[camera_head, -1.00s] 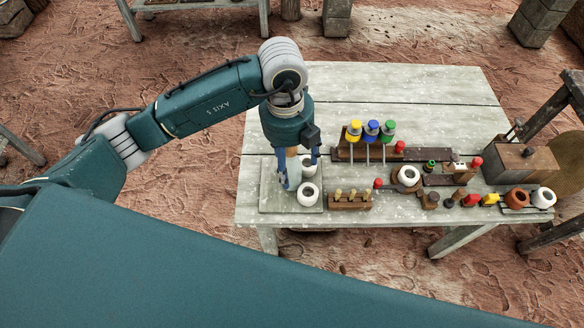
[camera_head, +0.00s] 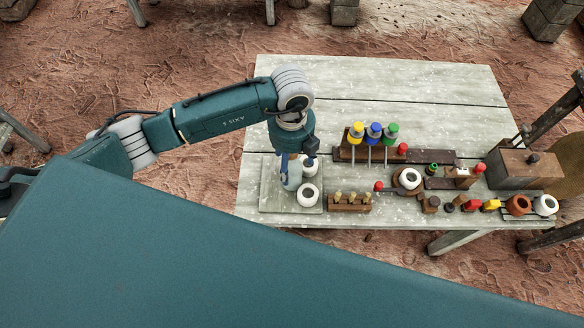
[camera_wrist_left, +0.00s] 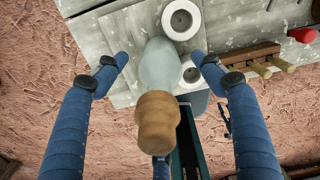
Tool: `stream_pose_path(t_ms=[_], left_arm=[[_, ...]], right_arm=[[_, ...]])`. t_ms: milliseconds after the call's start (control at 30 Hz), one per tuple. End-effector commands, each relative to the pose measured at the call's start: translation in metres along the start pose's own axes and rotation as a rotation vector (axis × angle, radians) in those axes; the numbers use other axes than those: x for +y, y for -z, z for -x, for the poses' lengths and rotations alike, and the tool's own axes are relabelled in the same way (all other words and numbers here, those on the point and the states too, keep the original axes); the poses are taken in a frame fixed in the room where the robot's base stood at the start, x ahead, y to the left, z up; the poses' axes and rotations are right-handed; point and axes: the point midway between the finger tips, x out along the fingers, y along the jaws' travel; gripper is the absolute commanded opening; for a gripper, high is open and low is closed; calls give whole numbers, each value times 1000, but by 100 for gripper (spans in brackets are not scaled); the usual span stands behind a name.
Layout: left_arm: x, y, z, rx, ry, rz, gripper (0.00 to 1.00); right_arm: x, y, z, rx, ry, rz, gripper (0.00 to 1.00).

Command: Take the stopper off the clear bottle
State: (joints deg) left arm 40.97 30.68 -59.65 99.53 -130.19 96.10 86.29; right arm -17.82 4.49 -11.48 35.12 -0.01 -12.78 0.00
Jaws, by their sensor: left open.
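The clear bottle (camera_wrist_left: 160,66) stands on a pale board (camera_head: 268,199) at the left end of the table, beside two white ring-topped pots (camera_head: 310,166) (camera_head: 308,194). Its light brown stopper (camera_wrist_left: 156,122) is in its neck and faces the left wrist camera. My left gripper (camera_wrist_left: 160,58) is over the bottle, its blue fingers spread with the bottle and stopper between them. A gap shows between each side finger and the stopper. In the head view the bottle (camera_head: 291,179) is partly hidden by my left gripper (camera_head: 297,161). My right gripper is not in view.
A small wooden rack with pegs (camera_head: 350,201) stands just right of the pots. Several small items and a wooden box (camera_head: 522,168) fill the right side. The table's back (camera_head: 390,85) is clear.

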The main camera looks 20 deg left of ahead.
Motion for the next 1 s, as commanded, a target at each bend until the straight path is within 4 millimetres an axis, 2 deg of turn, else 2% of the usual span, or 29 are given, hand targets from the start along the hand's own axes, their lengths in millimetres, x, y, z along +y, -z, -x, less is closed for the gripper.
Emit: stream_pose_path(t_ms=[67,200,467,533,800,1000], left_arm=[[-1,1,-9,4,-5,1,68],[-1,0,-28,2,-2,0,68],[-2,0,-33,1,0,-1,68],[-2,0,-33,1,0,-1,60],[-2,0,-32,1,1,-1,9],[-2,0,-32,0,1,-1,8]], right_arm=[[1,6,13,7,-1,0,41],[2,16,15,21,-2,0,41],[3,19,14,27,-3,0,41],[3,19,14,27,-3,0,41],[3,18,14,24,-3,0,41],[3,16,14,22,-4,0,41]])
